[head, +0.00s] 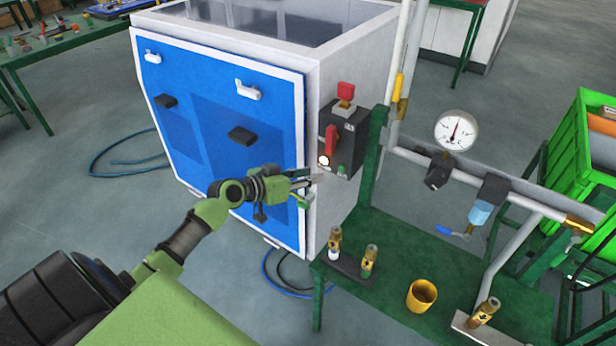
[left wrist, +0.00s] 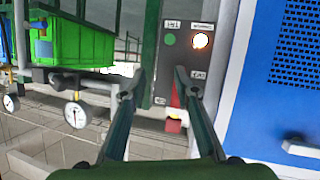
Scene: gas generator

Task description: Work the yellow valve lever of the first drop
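A yellow valve lever (head: 398,88) hangs along the white vertical pipe right of the control box. I cannot tell from the pictures which is the first drop. My left gripper (head: 312,188) is open and empty, in front of the dark control box (head: 343,139), left of both yellow handles. In the left wrist view, its fingers (left wrist: 155,82) stand apart with the box's panel behind them. The box has a red rotary handle (head: 331,141), a lit white lamp (head: 324,160) and a green button (head: 342,169). My right gripper is out of view.
The blue-fronted cabinet (head: 221,135) stands behind my left arm. The pipe carries a gauge (head: 456,131) and a blue-bowled filter (head: 481,212). A green bench (head: 395,250) below holds brass fittings and a yellow cup (head: 421,296). A green crate (head: 580,150) stands right.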

